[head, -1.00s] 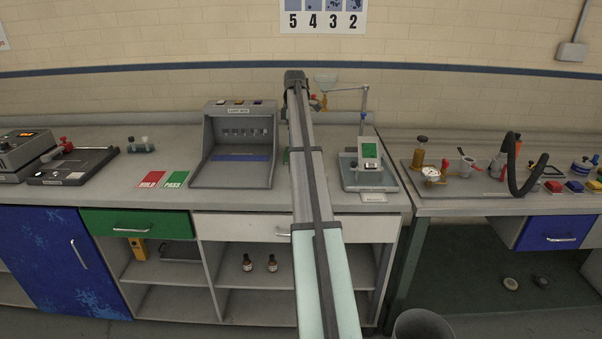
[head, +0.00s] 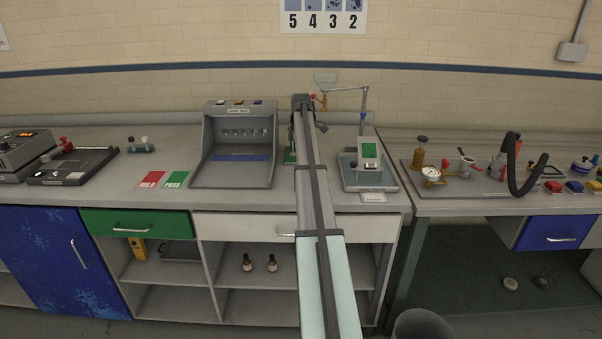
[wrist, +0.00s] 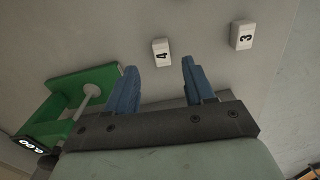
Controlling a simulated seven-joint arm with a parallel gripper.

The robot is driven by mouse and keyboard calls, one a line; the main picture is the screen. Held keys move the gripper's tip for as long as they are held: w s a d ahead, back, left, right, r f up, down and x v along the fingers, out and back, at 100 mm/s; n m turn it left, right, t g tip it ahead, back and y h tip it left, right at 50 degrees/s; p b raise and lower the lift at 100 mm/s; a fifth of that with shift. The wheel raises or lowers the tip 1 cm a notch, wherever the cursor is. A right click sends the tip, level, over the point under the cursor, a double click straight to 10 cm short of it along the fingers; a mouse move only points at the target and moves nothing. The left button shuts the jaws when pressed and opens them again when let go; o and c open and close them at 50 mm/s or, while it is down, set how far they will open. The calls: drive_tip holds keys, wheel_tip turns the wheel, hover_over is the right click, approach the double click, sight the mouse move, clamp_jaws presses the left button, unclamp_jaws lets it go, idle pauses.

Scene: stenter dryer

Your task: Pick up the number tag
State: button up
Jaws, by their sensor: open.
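Two small white number tags lie on the grey bench top in the wrist view. One marked 4 (wrist: 162,53) is just beyond my gripper, roughly in line with the gap between its fingers. One marked 3 (wrist: 242,36) is farther right. My gripper (wrist: 159,67) is open, with two blue fingers apart and nothing between them. I cannot tell its height above the bench. In the head view my arm covers this part of the bench, and I cannot make out the tags there.
A green stand with a display (wrist: 82,92) is close left of my gripper in the wrist view. In the head view a grey light box (head: 236,150) stands left of my arm and a small balance-like device (head: 368,168) stands right of it.

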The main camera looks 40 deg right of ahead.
wheel_tip(320, 180, down, 5)
drive_tip(key=shift+a+r, duration=0.1)
drive_tip(key=shift+a, duration=0.05)
clamp_jaws()
idle(0.5)
